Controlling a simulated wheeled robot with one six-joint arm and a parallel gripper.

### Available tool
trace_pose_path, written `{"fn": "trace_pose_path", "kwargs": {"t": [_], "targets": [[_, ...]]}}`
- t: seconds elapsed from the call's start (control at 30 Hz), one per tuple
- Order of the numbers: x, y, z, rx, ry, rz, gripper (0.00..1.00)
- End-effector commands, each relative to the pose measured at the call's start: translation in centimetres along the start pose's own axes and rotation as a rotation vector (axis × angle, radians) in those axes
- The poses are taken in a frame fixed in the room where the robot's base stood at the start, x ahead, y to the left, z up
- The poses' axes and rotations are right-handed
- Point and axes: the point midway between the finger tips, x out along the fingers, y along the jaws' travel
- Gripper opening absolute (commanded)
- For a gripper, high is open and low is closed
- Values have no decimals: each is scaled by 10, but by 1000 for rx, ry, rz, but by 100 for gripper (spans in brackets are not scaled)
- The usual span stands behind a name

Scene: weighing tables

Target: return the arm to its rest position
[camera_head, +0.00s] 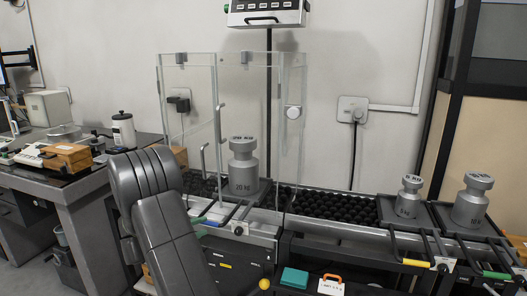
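My grey arm (165,220) rises from the bottom edge left of centre, with a bent link folded in front of the weighing table. My gripper is not in view, so I cannot see its fingers or whether it holds anything. The arm hides part of the table's left end. A large silver weight marked 20 KG (243,178) stands upright inside the glass enclosure (188,120), to the right of my arm.
Two silver weights, a smaller one (408,198) and a larger one (472,202), stand upright on the right, by black-handled fixtures. A roller bed (335,206) runs between. A side bench (75,190) stands left. Open floor (35,275) shows lower left.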

Motion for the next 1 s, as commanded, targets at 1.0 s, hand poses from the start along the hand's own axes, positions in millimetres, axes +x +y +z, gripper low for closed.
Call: {"fn": "trace_pose_path", "kwargs": {"t": [1.0], "targets": [[76, -4, -32, -1, -6, 0, 34]]}}
